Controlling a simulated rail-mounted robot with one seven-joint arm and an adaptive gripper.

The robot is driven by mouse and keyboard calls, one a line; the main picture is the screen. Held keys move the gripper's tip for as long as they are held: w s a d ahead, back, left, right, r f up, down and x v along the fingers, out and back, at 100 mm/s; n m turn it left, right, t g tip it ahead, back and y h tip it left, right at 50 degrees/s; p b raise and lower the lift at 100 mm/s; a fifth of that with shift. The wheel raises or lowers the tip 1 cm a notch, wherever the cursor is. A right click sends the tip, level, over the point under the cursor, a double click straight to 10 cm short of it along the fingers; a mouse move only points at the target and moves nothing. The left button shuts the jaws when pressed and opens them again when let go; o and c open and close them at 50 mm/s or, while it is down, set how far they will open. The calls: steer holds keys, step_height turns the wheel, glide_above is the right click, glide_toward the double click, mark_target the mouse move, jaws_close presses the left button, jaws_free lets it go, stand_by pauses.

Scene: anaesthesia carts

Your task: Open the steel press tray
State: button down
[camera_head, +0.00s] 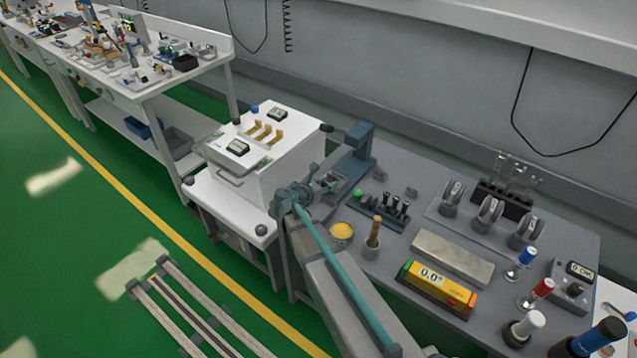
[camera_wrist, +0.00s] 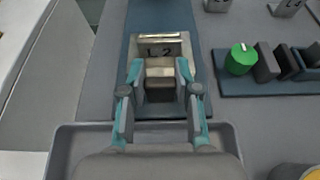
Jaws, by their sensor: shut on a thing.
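A steel part labelled L 2 (camera_wrist: 160,49), which looks like the press tray, lies in line with the blue press base (camera_wrist: 122,38) in the wrist view. My gripper (camera_wrist: 160,74) has its teal fingers closed in on a pale block at the near side of the label, which looks like the tray's handle. Its contact faces are partly hidden by the fingers. In the head view my gripper (camera_head: 312,190) is at the near end of the blue press (camera_head: 358,148), at the bench's left edge. How far the tray stands out is unclear.
A green knob (camera_wrist: 240,58) on a blue strip with dark blocks is close to the right of the press. A yellow dish (camera_head: 341,231) and a brown-handled tool (camera_head: 374,232) stand nearby. A white cabinet (camera_head: 262,145) stands to the left.

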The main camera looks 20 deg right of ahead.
steer(key=c, duration=0.8)
jaws_free()
steer(key=shift+d, duration=0.1)
steer(key=v, duration=1.2)
